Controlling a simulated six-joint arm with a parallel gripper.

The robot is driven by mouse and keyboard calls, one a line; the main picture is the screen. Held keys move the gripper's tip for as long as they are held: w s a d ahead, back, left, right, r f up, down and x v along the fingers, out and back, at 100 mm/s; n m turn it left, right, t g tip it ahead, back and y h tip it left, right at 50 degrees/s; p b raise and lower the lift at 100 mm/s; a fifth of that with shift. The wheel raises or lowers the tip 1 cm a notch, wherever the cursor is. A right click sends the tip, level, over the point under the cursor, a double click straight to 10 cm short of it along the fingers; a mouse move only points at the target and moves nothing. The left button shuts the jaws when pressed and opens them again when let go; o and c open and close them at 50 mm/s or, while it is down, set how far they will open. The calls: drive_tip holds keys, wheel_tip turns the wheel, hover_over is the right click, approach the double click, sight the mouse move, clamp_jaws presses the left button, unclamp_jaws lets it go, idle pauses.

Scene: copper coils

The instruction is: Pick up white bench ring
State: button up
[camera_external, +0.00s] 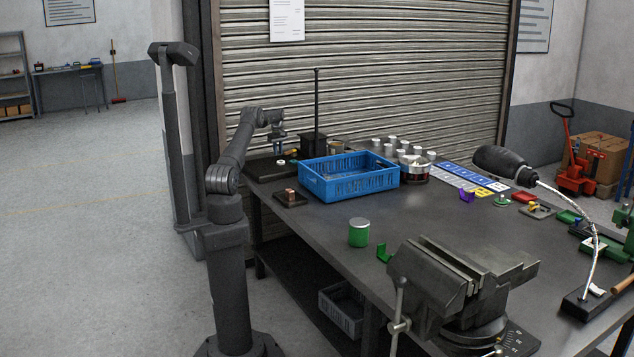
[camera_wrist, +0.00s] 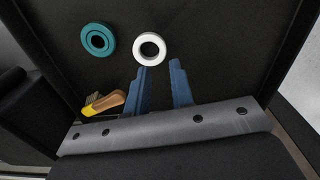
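The white bench ring (camera_wrist: 149,47) lies flat on a dark surface in the wrist view, just beyond my fingertips and slightly to the left of the gap between them. My gripper (camera_wrist: 161,65) has two blue fingers held apart with nothing between them, so it is open. In the external view a small white ring (camera_external: 281,162) shows on the dark board at the back left, below my gripper (camera_external: 279,152). A teal ring (camera_wrist: 98,40) lies to the left of the white ring.
A brush (camera_wrist: 104,104) with a wooden and yellow handle lies left of my fingers. The blue crate (camera_external: 350,181) stands right of the dark board (camera_external: 262,170). A dark post (camera_external: 316,110) rises behind. A small block on a plate (camera_external: 290,198) sits nearer the front.

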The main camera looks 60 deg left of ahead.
sight(278, 162)
drive_tip(key=shift+s+d+f, duration=0.1)
drive_tip(key=shift+f, duration=1.4)
drive_tip(key=shift+s+d+f, duration=0.1)
drive_tip(key=shift+f, duration=1.35)
clamp_jaws()
